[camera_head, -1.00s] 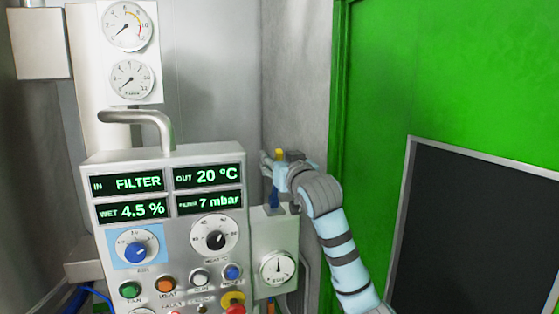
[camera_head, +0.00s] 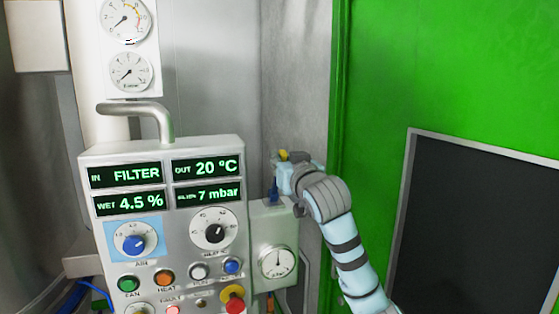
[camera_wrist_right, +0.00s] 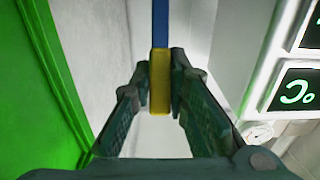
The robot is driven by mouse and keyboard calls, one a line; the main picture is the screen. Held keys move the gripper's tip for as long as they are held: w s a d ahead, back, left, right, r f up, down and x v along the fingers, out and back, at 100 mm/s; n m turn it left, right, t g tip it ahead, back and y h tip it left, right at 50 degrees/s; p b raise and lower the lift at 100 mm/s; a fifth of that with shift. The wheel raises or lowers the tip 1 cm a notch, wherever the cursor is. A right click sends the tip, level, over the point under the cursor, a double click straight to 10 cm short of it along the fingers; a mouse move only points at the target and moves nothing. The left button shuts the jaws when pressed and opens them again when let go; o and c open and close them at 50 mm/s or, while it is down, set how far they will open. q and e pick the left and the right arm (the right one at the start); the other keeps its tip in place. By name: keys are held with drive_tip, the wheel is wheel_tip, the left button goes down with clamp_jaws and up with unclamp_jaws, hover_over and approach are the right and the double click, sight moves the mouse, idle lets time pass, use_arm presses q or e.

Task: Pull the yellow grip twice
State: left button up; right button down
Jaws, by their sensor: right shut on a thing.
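The yellow grip (camera_wrist_right: 160,82) sits at the end of a blue lever (camera_wrist_right: 161,22) in the right wrist view. My right gripper (camera_wrist_right: 160,75) is shut on the grip, with one finger on each side. In the head view only a bit of the yellow grip (camera_head: 283,154) shows above my right gripper (camera_head: 278,165), and the blue lever (camera_head: 274,190) rises from a small box with a round gauge (camera_head: 277,262). The gripper hides much of the grip there. My left gripper is not in view.
A control panel (camera_head: 165,158) with green displays, knobs and buttons stands just left of the small box. Two dials (camera_head: 131,71) hang above it. A green door (camera_head: 450,75) with a dark window is on the right. A grey wall (camera_head: 297,80) lies behind the grip.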

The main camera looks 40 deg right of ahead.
drive_tip(key=shift+s+f, duration=0.1)
drive_tip(key=shift+s, duration=0.05)
drive_tip(key=shift+s+a+f+b, duration=0.25)
drive_tip(key=shift+s+f+b, duration=0.25)
drive_tip(key=shift+s, duration=0.1)
drive_tip(key=shift+s+a+f+b, duration=0.2)
drive_tip(key=shift+s+f+b, duration=0.25)
drive_tip(key=shift+s+f, duration=0.1)
